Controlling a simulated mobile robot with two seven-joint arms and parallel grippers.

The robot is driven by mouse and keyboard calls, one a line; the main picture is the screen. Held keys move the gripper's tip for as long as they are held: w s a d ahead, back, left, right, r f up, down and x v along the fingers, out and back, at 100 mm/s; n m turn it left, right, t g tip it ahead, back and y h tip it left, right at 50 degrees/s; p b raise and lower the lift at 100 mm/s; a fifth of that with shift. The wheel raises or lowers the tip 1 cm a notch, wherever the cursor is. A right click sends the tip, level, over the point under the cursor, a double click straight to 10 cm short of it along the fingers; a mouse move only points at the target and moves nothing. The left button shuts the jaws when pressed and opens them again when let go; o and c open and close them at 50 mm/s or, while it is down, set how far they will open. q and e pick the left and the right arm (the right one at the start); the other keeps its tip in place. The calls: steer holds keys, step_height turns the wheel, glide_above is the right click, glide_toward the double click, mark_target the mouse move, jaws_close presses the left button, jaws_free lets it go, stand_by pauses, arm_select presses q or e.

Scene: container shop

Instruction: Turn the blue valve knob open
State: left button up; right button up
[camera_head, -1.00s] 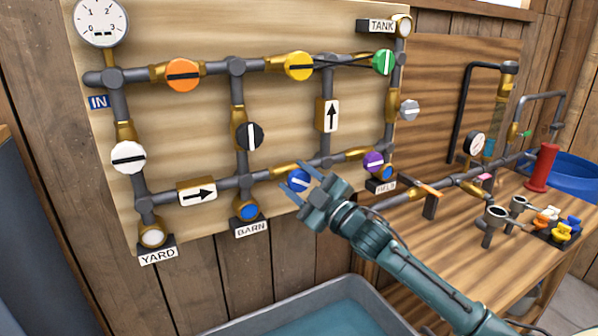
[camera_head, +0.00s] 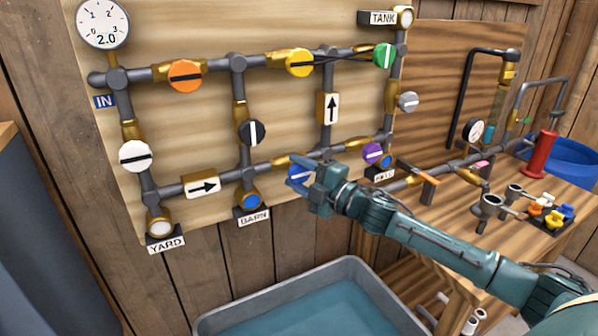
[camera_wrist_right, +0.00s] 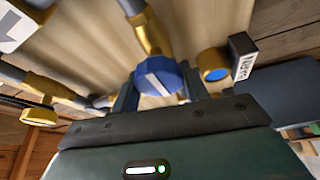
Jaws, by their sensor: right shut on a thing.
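The blue valve knob (camera_wrist_right: 160,80) with a white bar shows in the right wrist view, between the two fingers of my right gripper (camera_wrist_right: 161,92). The fingers are shut on its sides. The white bar slants slightly in that view. In the head view my right gripper (camera_head: 303,178) reaches the lower pipe of the board from the right, and the blue knob (camera_head: 298,175) is mostly hidden behind the fingers. My left gripper is not in view.
The pipe board (camera_head: 200,110) carries other knobs: orange (camera_head: 185,76), yellow (camera_head: 299,63), green (camera_head: 384,55), black (camera_head: 251,132), white (camera_head: 135,156), purple (camera_head: 373,154). The gauge (camera_head: 103,25) reads 2.0. A grey water trough (camera_head: 345,264) stands below, a wooden workbench (camera_head: 455,215) at right.

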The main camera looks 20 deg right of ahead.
stand_by(0.3)
steer(key=o, duration=1)
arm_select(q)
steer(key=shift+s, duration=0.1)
arm_select(e)
steer(key=shift+s+d+f, duration=0.15)
steer(key=shift+s, duration=0.1)
arm_select(q)
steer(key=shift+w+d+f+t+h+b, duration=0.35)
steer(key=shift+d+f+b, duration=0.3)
steer(key=shift+b, duration=1.7)
arm_select(e)
steer(key=shift+v, duration=6.25)
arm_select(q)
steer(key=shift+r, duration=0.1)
